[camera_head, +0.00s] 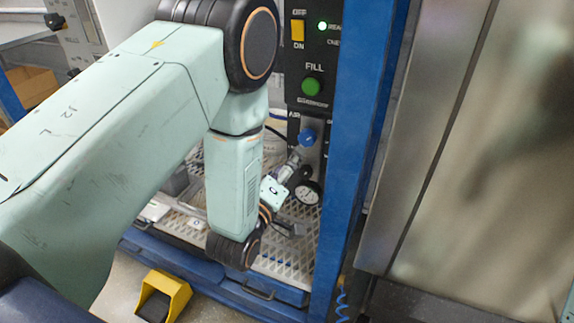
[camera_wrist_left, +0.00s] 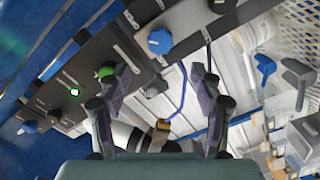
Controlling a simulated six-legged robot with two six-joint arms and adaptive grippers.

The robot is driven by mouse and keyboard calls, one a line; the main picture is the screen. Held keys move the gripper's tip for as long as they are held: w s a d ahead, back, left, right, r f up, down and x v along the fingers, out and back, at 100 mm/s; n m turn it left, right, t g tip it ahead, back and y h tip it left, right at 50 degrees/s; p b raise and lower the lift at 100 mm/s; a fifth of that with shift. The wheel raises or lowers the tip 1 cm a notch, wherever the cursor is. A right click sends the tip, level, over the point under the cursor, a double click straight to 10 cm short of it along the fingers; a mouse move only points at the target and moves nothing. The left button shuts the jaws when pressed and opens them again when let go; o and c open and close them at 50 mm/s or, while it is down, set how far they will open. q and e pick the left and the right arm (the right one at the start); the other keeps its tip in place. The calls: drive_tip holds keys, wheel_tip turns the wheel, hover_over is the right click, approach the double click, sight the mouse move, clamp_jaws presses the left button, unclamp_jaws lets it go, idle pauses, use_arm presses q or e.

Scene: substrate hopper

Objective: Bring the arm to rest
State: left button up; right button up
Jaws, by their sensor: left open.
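My left arm comes in from the left in the head view and bends down in front of the machine's control panel (camera_head: 309,50). My left gripper (camera_wrist_left: 155,88) has its two dark fingers spread wide with nothing between them in the left wrist view. In the head view its fingers are hard to make out against the fittings below the panel. My right arm and gripper are not in view.
The panel carries an orange switch (camera_head: 297,30), a lit green lamp (camera_head: 322,26), a green FILL button (camera_head: 312,88) and a blue AIR knob (camera_head: 307,136). A blue post (camera_head: 345,150) stands right of it. A yellow pedal (camera_head: 165,296) sits on the floor.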

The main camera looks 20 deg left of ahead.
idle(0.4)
use_arm(q)
drive_tip(key=s+a+f+m+g, duration=0.2)
drive_tip(key=s+f+m+g, duration=0.65)
drive_tip(key=s+f, duration=0.55)
drive_tip(key=s+f+m+g, duration=0.1)
drive_tip(key=s+f+g, duration=0.3)
drive_tip(key=s, duration=0.7)
drive_tip(key=s+f+m+g, duration=0.1)
drive_tip(key=s+f+g, duration=0.3)
drive_tip(key=s, duration=0.7)
drive_tip(key=shift+a+f+g+y, duration=0.25)
drive_tip(key=shift+a+g+y, duration=0.1)
drive_tip(key=shift+g, duration=0.4)
drive_tip(key=shift+w, duration=0.1)
